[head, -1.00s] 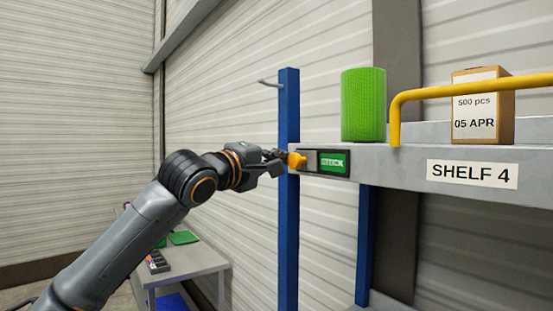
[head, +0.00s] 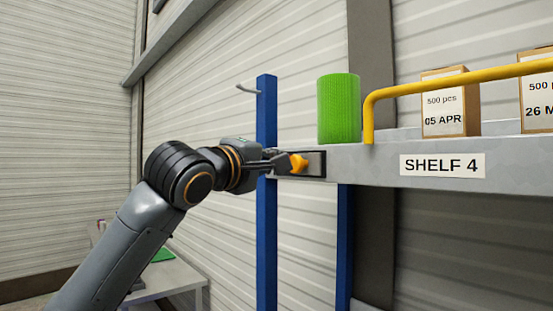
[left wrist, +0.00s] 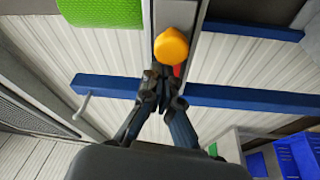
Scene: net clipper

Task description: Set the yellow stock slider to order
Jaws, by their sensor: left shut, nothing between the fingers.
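The yellow slider knob (head: 299,163) sits on a dark slider panel (head: 318,164) at the left end of the shelf's front edge. It also shows in the left wrist view (left wrist: 171,48), with a small red patch beside it. No green label shows on the panel now. My left gripper (head: 283,163) is shut and empty, with its tips at the knob's left side. In the left wrist view the gripper (left wrist: 158,88) lies just below the knob; whether it touches is hard to tell. My right gripper is not in view.
A green roll (head: 339,108) stands on the shelf behind the panel. A yellow rail (head: 450,82) and labelled boxes (head: 444,104) are to the right. A blue post (head: 266,120) with a hook stands behind my gripper. A low table (head: 165,278) is at lower left.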

